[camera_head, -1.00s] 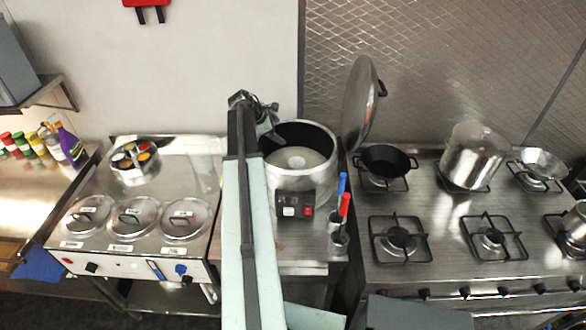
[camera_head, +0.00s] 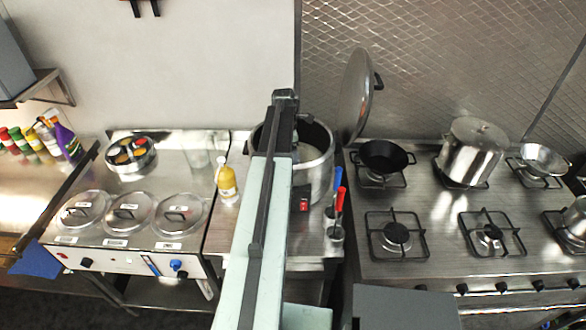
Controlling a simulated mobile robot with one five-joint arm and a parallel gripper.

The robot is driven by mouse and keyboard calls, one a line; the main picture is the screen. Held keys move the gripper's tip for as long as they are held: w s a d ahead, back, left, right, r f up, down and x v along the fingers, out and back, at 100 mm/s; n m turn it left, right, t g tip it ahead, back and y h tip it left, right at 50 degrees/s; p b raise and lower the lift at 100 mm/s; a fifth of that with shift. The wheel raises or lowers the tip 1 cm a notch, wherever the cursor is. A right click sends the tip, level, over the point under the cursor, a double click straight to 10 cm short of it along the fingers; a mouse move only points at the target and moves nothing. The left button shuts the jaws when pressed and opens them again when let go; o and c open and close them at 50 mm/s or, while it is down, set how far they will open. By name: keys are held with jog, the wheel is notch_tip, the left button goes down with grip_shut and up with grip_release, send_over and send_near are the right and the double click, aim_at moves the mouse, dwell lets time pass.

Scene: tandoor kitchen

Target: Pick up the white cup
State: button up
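I cannot make out a white cup for certain. The arm also covers part of the counter and the pot.
A yellow bottle (camera_head: 227,183) stands left of my arm. The open steel pot (camera_head: 318,172) is behind it, with a raised lid (camera_head: 356,98) and red-handled utensil (camera_head: 339,205) nearby. Lidded containers (camera_head: 181,214) are left; a gas stove (camera_head: 440,232) is right.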

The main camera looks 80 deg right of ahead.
notch_tip(320, 180, down, 5)
jog(key=b, duration=0.4)
jog(key=shift+s+f+b, duration=0.15)
jog(key=shift+b, duration=0.25)
jog(key=shift+r, duration=0.2)
jog(key=c, duration=1.5)
jog(key=shift+o, duration=0.2)
notch_tip(320, 180, up, 19)
jog(key=p, duration=1.9)
jog(key=d, duration=0.6)
jog(key=w+d, duration=0.1)
jog(key=d, duration=0.5)
jog(key=w+d+f, duration=0.1)
jog(key=d, duration=0.5)
jog(key=shift+w+b, duration=0.15)
jog(key=shift+b, duration=0.15)
